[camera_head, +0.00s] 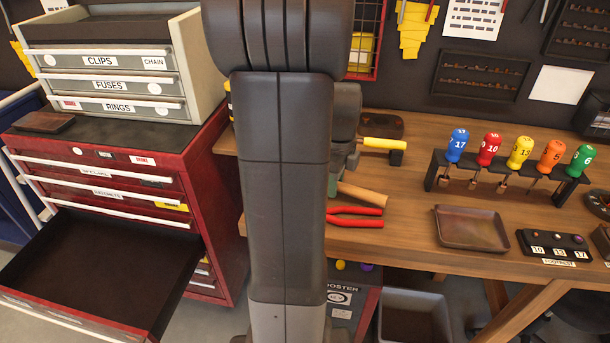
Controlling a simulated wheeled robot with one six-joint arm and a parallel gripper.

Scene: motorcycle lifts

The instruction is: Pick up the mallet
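A tool with a wooden handle (362,194) lies on the workbench just right of my arm. A grey-green piece at its left end is partly hidden, so I cannot be sure that it is the mallet. Behind it lies a tool with a yellow handle (384,143) and a dark block at its right end. Red-handled pliers (355,217) lie in front. My upright arm fills the middle of the view and covers the bench's left part. My gripper is largely hidden behind it, near the handles; its fingers cannot be made out.
The wooden workbench (408,205) holds a rack of colored, numbered screwdrivers (520,152), a shallow tray (470,228) and a small labelled block (553,246). A red cabinet (105,165) stands left with its drawer (100,262) open. A grey bin (415,300) is below the bench.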

